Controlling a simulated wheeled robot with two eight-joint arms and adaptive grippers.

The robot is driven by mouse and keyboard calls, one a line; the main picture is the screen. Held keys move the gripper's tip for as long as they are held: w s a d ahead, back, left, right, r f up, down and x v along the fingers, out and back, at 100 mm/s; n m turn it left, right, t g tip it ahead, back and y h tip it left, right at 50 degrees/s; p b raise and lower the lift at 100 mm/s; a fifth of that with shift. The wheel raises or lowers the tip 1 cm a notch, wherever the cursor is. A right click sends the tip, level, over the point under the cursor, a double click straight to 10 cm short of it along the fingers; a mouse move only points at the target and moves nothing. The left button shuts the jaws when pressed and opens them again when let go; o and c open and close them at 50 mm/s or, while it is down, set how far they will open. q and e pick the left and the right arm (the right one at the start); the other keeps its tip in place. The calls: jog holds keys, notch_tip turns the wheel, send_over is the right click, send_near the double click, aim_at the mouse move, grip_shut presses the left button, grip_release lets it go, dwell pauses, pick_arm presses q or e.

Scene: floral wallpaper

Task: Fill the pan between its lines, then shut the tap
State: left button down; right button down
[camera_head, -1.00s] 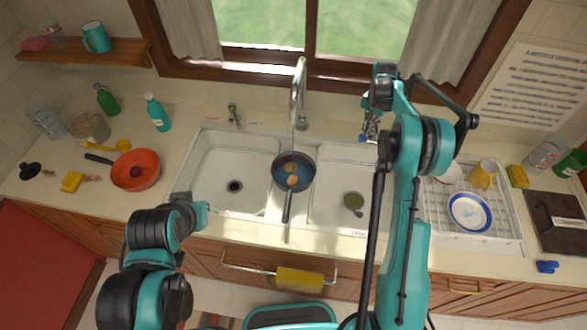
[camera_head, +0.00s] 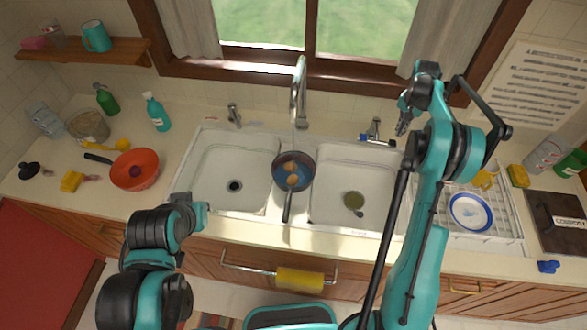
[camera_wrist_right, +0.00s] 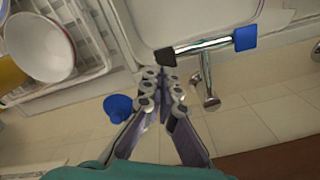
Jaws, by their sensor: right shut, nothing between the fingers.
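The dark pan (camera_head: 279,183) sits over the divider between the two basins, its handle toward me. It holds bluish water with brownish round shapes; I cannot make out its lines. A thin stream runs into it from the tall tap spout (camera_head: 299,88). The right tap handle (camera_head: 376,141), a bar with blue and black ends, stands behind the right basin; it also shows in the right wrist view (camera_wrist_right: 203,47). My right gripper (camera_head: 402,128) is shut and empty, right of this handle; its fingertips (camera_wrist_right: 160,76) are apart from the bar. My left gripper (camera_head: 204,214) hangs before the left basin, jaws unclear.
A second handle (camera_head: 234,116) stands left of the spout. The dish rack (camera_head: 505,228) with a plate and mug is at the right, partly behind my arm. A yellow towel (camera_head: 299,279) hangs in front.

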aim_at(395, 143)
jog(key=shift+f, duration=0.1)
jog(key=shift+f+b, duration=1.65)
jog(key=shift+f, duration=0.55)
jog(key=shift+r, duration=0.15)
dwell(5.6)
